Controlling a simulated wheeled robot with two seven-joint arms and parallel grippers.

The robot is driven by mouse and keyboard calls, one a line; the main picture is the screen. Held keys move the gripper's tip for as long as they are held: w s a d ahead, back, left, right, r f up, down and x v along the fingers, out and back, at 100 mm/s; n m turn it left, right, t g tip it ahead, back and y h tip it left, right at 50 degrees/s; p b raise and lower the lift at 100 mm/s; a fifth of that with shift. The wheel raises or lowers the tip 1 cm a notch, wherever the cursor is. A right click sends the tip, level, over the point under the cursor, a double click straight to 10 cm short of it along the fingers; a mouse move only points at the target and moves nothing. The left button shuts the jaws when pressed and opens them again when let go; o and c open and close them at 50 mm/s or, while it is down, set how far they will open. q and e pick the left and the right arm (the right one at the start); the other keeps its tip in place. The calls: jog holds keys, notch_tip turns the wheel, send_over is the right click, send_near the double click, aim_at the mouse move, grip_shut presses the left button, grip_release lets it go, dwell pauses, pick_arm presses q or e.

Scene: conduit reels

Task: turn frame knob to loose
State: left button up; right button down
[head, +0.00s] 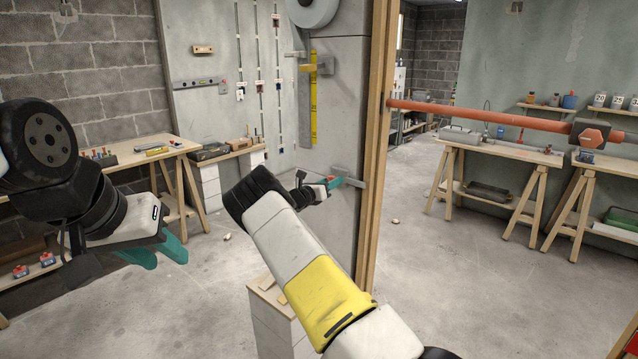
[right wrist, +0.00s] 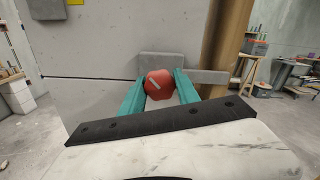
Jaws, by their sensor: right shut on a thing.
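The frame knob (right wrist: 160,84) is a round red knob with a pale slanted bar on its face. It sits in front of a grey metal bracket (right wrist: 210,77) beside the wooden post. My right gripper (right wrist: 160,88) has its teal fingers on both sides of the knob, shut on it. In the head view my right gripper (head: 334,183) reaches the bracket at the post, and the knob is hidden there. My left gripper (head: 160,255) hangs open and empty at the left, far from the knob.
The wooden post (head: 376,140) stands beside a grey concrete pillar (head: 334,120). An orange bar (head: 480,115) runs right from the post to a red hexagonal knob (head: 590,135). Workbenches (head: 500,152) stand behind at both sides. The middle floor is mostly clear.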

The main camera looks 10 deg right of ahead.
jog(key=shift+f+n, duration=0.1)
jog(key=shift+n, duration=1)
jog(key=c, duration=0.9)
grip_release()
jog(key=shift+a, duration=0.1)
jog(key=v, duration=0.7)
jog(key=shift+s+a, duration=0.2)
jog(key=shift+s, duration=0.1)
